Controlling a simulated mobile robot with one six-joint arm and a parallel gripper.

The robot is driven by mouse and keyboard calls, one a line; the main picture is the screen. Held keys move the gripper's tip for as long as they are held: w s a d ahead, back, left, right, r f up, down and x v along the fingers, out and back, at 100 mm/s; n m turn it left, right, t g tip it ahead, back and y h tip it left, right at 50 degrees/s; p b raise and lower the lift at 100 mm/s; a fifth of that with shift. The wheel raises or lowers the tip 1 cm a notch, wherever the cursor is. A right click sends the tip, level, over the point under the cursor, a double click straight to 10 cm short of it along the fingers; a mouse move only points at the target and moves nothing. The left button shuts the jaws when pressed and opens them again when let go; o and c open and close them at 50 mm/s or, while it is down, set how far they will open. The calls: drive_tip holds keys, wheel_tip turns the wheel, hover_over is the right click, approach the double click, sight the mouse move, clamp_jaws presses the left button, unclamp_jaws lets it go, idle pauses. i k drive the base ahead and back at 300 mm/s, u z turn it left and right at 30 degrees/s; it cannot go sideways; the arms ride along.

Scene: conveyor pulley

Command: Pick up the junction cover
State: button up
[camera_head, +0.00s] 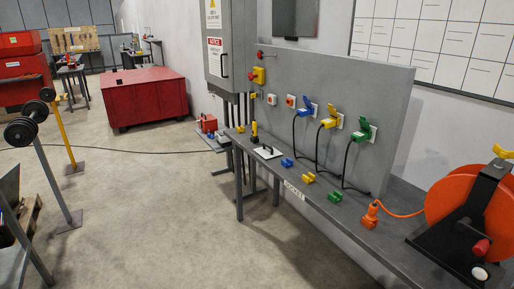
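A flat white plate (260,155) with a dark handle-like part on top lies on the left part of the grey bench (350,227). It looks most like the junction cover, but at this size I cannot tell for sure. It lies clear of the upright panel behind it. A yellow and black hand tool (255,133) stands just behind and left of the plate. My gripper is not in view, so its distance from the plate and its state are hidden.
Blue (287,162), yellow (308,177) and green (335,197) connectors lie along the bench. Cables hang from panel sockets. An orange plug (370,215) and cable reel (462,205) are at right.

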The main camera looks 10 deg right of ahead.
sight(268, 152)
drive_tip(key=u, duration=0.45)
drive_tip(key=i, duration=0.65)
drive_tip(key=u, duration=0.65)
drive_tip(key=i, duration=0.55)
drive_tip(key=u, duration=0.3)
